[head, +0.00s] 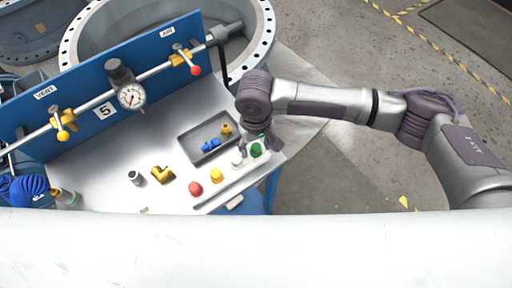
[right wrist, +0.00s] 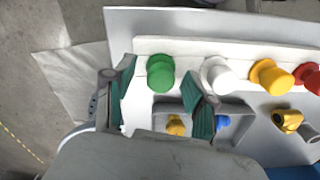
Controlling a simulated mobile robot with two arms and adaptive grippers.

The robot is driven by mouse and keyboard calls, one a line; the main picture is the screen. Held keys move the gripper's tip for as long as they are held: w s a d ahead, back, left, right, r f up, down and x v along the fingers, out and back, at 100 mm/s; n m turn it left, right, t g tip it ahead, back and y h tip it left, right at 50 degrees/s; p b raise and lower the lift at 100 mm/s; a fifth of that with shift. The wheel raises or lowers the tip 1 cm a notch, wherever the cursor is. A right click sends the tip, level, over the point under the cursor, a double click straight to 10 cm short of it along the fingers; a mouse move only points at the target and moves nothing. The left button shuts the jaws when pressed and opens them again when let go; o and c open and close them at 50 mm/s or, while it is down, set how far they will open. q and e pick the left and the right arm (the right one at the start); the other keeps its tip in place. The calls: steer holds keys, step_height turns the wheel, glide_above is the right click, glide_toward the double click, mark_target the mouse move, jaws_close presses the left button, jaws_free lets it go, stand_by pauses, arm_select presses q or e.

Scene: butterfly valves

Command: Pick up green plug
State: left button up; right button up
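The green plug (head: 256,150) stands at the right end of a row of plugs on a pale strip near the table's right edge. In the right wrist view the green plug (right wrist: 160,73) is round and bright green, in clear view between my finger tips. My right gripper (head: 257,146) is over this end of the strip. In the right wrist view the right gripper (right wrist: 161,72) is open, with one finger on each side of the plug and visible gaps. My left gripper does not show.
A white plug (head: 237,160) stands beside the green one, then yellow (head: 216,175) and red (head: 195,189) plugs. A grey tray (head: 190,155) behind holds blue and yellow fittings. A brass elbow (head: 162,175) lies left. A blue panel (head: 75,95) with pipe and gauge borders the table.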

steer(key=c, duration=0.8)
